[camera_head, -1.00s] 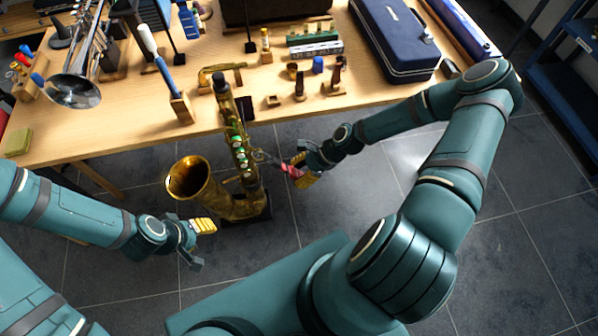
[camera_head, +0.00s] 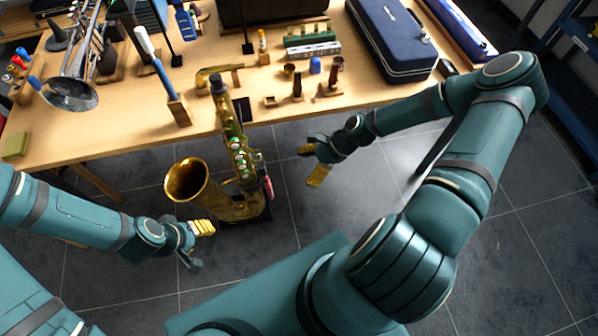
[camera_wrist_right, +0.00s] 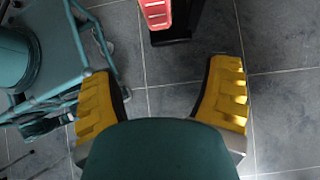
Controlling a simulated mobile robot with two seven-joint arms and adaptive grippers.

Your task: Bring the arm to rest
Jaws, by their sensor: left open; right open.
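My right gripper (camera_head: 310,164) is open and empty above the floor, right of the saxophone and apart from it. In the right wrist view its yellow-padded fingers (camera_wrist_right: 165,88) are spread wide with only floor between them. My left gripper (camera_head: 200,246) is open and empty, low and left of the saxophone's base. The brass saxophone (camera_head: 237,160) stands upright on a dark stand (camera_head: 262,216) in front of the table. A red piece (camera_head: 268,187) is at the saxophone's right side. A red slotted piece (camera_wrist_right: 156,13) shows beyond the fingers in the right wrist view.
The wooden table (camera_head: 120,135) carries a trumpet (camera_head: 80,72), a blue-handled brush-like tool (camera_head: 156,60), several small stands and a blue case (camera_head: 392,38). A blue shelf (camera_head: 572,90) stands at the far right.

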